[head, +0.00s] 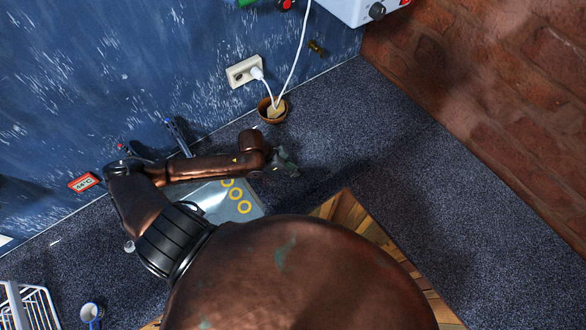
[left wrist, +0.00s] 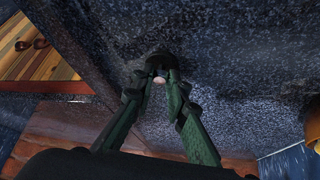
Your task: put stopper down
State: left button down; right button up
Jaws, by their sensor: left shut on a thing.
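My left gripper (head: 287,163) reaches over the dark speckled counter, to the right of a grey panel with yellow rings. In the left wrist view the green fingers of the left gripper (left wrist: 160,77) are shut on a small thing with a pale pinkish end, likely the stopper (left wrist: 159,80). A dark round patch shows just beyond the fingertips; I cannot tell whether it is part of the stopper or its shadow. The fingers hide most of the stopper, and I cannot make it out in the head view. Whether it touches the counter is unclear. My right gripper is in neither view.
A brown bowl (head: 272,112) stands near the blue wall below a white socket (head: 244,71) with a cable. The grey panel (head: 236,200) and wooden surface (head: 349,211) lie nearby. A mug (head: 91,312) and white rack (head: 30,306) are lower left. Counter towards the brick wall is clear.

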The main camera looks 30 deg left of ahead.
pick_arm(q)
jog(key=c, duration=1.9)
grip_release()
jog(key=shift+f, duration=0.1)
jog(key=v, duration=1.2)
jog(key=shift+p, duration=0.35)
